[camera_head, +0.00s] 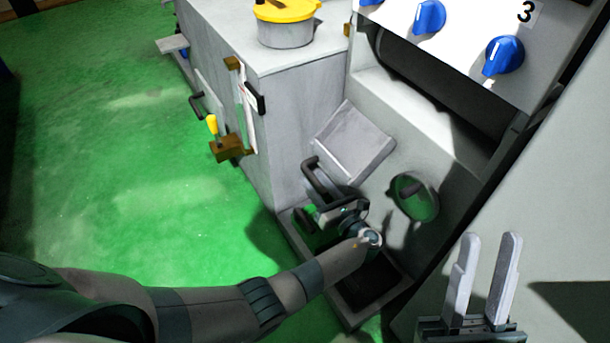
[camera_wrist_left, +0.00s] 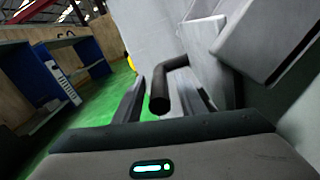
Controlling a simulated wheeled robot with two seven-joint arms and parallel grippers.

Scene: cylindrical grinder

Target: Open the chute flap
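A grey tilted box-like panel, which looks like the chute flap (camera_head: 354,140), stands out from the machine's front in the head view. It also shows at upper right in the left wrist view (camera_wrist_left: 268,42). A dark bent handle (camera_head: 313,172) is just below and left of it; its joint to the flap is hidden. In the left wrist view the handle (camera_wrist_left: 160,92) lies between the two dark fingers of my left gripper (camera_wrist_left: 164,100), with gaps to both sides. My right gripper (camera_head: 484,280) is open and empty at lower right, well away from the flap.
A round green-tinted disc (camera_head: 414,196) is on the machine front, right of my left wrist. A dark recessed tray (camera_head: 370,283) lies below. Blue knobs (camera_head: 504,54) and a yellow-lidded pot (camera_head: 285,22) are higher up. The green floor (camera_head: 130,170) at left is clear.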

